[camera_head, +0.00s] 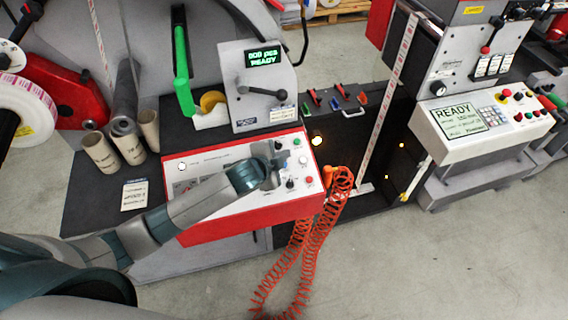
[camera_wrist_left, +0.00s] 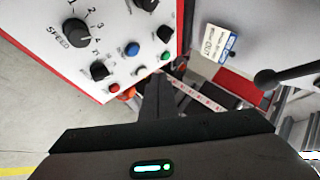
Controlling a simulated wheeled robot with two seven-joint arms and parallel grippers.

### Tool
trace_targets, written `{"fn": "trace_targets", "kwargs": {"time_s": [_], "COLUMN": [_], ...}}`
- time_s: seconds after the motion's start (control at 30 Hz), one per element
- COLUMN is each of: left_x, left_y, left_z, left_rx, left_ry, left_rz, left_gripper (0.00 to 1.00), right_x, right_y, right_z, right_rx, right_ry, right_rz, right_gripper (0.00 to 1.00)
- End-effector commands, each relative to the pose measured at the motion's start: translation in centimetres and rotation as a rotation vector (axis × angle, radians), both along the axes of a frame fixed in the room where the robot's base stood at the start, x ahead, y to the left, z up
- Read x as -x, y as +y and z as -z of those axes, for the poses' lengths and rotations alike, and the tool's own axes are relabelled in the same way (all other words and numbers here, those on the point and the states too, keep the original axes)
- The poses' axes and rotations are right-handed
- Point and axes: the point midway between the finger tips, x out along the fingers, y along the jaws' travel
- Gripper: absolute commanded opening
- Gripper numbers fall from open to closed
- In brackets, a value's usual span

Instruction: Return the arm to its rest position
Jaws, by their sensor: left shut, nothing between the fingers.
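My left arm (camera_head: 180,205) comes in from the left and reaches over the white and red control panel (camera_head: 215,160). My left gripper (camera_head: 275,174) is at the panel's right part, near its knobs and buttons. In the left wrist view the gripper (camera_wrist_left: 158,88) shows as dark fingers, shut and empty. There the panel (camera_wrist_left: 115,45) is at upper left, with a speed knob (camera_wrist_left: 70,33), a blue button (camera_wrist_left: 132,49) and a red button (camera_wrist_left: 114,88). I cannot tell whether the fingers touch the panel. My right gripper is not in view.
A display unit with a lever (camera_head: 262,90) stands behind the panel. Cardboard cores (camera_head: 100,152) stand left of it. An orange coiled hose (camera_head: 318,225) hangs at its right. A second machine with a READY screen (camera_head: 458,122) is at right. The floor (camera_head: 450,260) at lower right is clear.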

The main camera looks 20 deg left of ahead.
Motion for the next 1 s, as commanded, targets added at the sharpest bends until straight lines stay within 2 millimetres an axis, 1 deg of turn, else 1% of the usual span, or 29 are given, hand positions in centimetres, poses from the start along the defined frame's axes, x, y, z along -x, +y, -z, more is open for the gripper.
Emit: {"fn": "trace_targets", "kwargs": {"time_s": [0.4,0.47,0.57,0.67,0.77,0.87,0.9,0.97,1.0], "left_x": [0.0,0.3,1.2,3.1,6.0,9.6,11.3,13.9,15.7], "left_y": [0.0,-0.1,-0.4,-1.0,-1.5,-1.9,-1.9,-1.7,-1.6], "left_z": [0.0,0.1,0.5,1.2,2.0,2.9,3.2,3.7,4.0], "left_rx": [0.001,0.006,0.027,0.067,0.126,0.196,0.225,0.267,0.295], "left_ry": [0.001,0.006,0.023,0.06,0.116,0.188,0.221,0.272,0.306], "left_rz": [0.0,-0.004,-0.019,-0.051,-0.105,-0.181,-0.218,-0.275,-0.316], "left_gripper": [0.0,0.0,0.0,0.0,0.0,0.0,0.0,0.0,0.0], "right_x": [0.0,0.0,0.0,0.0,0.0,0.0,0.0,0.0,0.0], "right_y": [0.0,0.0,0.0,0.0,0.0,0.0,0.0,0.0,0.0], "right_z": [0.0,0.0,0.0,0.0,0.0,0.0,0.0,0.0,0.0], "right_rx": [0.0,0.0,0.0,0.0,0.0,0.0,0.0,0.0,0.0], "right_ry": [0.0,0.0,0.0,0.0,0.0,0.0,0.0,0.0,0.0], "right_rz": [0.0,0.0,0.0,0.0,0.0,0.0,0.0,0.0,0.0], "right_gripper": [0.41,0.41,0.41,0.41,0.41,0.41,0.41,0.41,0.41]}}
